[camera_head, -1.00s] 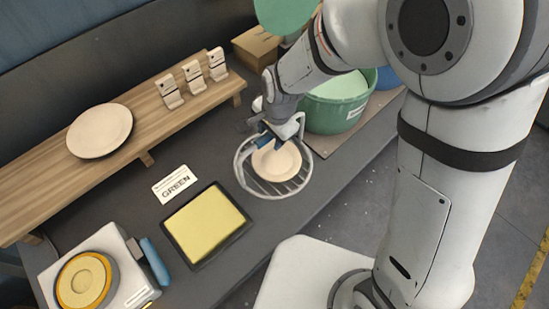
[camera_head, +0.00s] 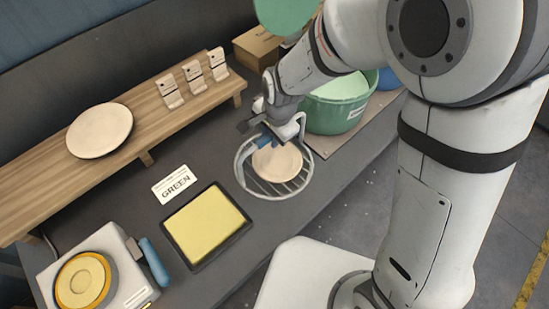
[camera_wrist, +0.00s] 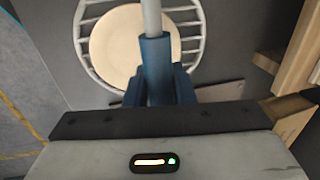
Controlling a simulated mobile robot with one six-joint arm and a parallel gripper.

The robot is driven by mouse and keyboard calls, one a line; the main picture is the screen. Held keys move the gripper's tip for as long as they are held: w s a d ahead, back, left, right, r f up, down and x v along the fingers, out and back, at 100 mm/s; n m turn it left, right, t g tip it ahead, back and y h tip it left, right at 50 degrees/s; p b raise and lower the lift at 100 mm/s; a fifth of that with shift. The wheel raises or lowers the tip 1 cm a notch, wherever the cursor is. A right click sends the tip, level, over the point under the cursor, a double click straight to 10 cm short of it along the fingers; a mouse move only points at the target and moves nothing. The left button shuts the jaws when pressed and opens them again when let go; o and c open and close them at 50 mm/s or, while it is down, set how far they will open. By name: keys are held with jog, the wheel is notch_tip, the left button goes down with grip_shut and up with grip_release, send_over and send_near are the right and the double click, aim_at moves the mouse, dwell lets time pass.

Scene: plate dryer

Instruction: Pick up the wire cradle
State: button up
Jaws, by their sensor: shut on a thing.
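The wire cradle (camera_head: 285,189) is a round, pale grey wire basket with a handle standing up from it. It holds a cream plate (camera_head: 281,165) and is on or just above the dark counter; I cannot tell which. My gripper (camera_head: 266,142) is over the cradle, its blue fingers shut on the handle. In the wrist view the handle (camera_wrist: 153,15) runs between the blue fingers (camera_wrist: 156,62). The plate (camera_wrist: 112,45) lies inside the wire rim (camera_wrist: 198,30) there, partly hidden by the fingers.
A green tub (camera_head: 335,115) stands close behind the cradle. A yellow pad in a black tray (camera_head: 207,226) and a GREEN card (camera_head: 174,185) are to the left. A wooden shelf (camera_head: 60,182) with a plate (camera_head: 100,131) runs along the back. A scale-like device (camera_head: 110,265) sits at front left.

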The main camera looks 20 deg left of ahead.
grip_shut()
